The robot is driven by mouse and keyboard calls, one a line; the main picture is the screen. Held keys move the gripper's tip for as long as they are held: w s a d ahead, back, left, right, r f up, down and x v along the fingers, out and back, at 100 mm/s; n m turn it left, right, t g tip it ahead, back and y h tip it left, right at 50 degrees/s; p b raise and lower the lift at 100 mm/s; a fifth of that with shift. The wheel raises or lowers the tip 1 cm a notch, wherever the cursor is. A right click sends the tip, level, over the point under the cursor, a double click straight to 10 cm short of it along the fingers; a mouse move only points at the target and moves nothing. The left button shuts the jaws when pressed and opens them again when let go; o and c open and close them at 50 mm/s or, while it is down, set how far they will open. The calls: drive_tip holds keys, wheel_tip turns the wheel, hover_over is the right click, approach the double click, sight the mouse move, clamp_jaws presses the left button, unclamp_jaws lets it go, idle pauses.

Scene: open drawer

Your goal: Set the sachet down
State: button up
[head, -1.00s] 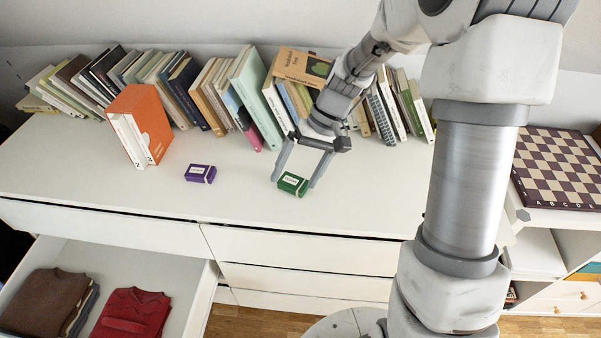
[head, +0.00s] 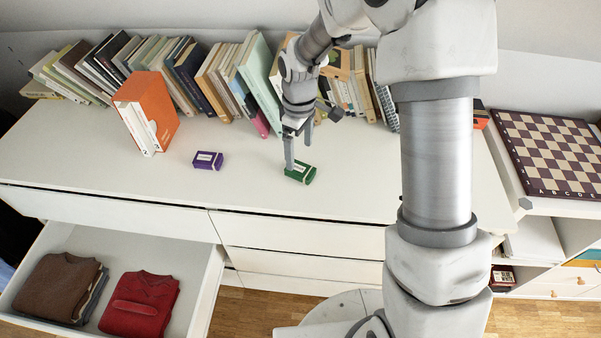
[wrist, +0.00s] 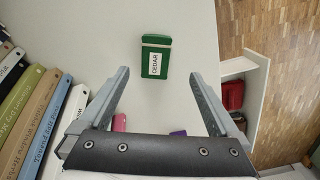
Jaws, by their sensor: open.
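The green sachet (head: 301,173), a small box-like packet, lies on the white dresser top near its front edge. In the wrist view the sachet (wrist: 155,50) shows a white label reading CEDAR. My gripper (head: 299,156) is open and empty just behind and above the sachet in the head view. In the wrist view the sachet lies ahead of the open fingers (wrist: 160,73), clear of both. A purple packet (head: 208,160) lies on the dresser top to the left.
A row of books (head: 205,85) and an orange slipcase (head: 150,108) stand along the back. An open drawer (head: 205,290) at lower left holds a brown sweater (head: 55,285) and a red sweater (head: 140,303). A chessboard (head: 550,150) lies at right. The dresser's front middle is clear.

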sight(300, 169)
drive_tip(key=f, duration=0.5)
drive_tip(key=f+b, duration=0.1)
drive_tip(key=f, duration=0.1)
drive_tip(key=shift+w+d+f, duration=0.15)
drive_tip(key=shift+w+f, duration=0.2)
clamp_jaws()
